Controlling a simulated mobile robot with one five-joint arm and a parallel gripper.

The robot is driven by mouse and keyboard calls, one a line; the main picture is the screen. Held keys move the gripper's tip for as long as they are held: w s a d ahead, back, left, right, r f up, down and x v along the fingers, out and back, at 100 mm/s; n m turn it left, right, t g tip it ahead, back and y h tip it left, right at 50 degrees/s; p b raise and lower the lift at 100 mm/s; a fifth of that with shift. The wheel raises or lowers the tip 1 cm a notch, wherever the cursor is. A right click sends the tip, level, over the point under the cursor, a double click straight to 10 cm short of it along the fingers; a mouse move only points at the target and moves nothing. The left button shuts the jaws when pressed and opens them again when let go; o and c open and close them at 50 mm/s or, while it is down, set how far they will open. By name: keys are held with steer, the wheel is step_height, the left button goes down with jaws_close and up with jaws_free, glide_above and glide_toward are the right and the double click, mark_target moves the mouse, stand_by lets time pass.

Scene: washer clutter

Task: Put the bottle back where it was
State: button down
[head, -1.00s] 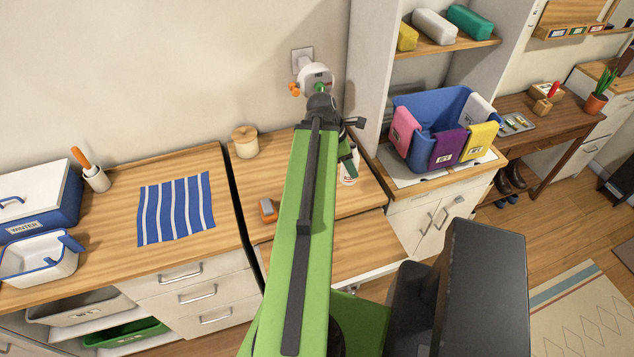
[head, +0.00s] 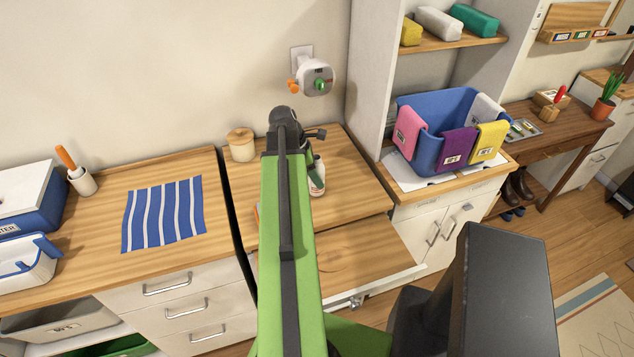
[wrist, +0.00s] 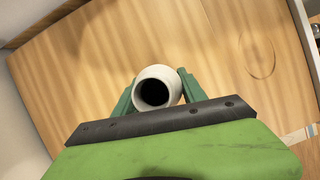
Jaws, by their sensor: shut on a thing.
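The bottle (head: 317,178) is white with a dark, reddish-marked label. In the head view it shows just right of my arm, over the back wooden counter. In the wrist view I look down on the bottle's pale round rim and dark opening (wrist: 154,92). My gripper (wrist: 157,88) is shut on the bottle, with a green finger on each side. In the head view my arm hides most of the gripper. I cannot tell whether the bottle's base touches the counter. A faint round outline (wrist: 259,58) marks the wood to the right in the wrist view.
A round wooden-lidded jar (head: 241,146) stands at the counter's back left. A white device with a green knob (head: 317,80) is at the wall socket. A blue bin (head: 438,112) draped with cloths stands right. The counter right of the bottle (head: 352,185) is clear.

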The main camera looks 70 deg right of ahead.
steer(key=shift+f, duration=0.5)
steer(key=c, duration=0.6)
jaws_free()
steer(key=shift+c, duration=0.2)
steer(key=shift+r+p, duration=0.4)
steer(key=shift+p, duration=0.05)
steer(key=p+v, duration=1)
steer(key=v, duration=0.1)
steer(key=shift+r+p, duration=0.25)
steer(key=shift+p, duration=0.05)
steer(key=shift+w, duration=0.15)
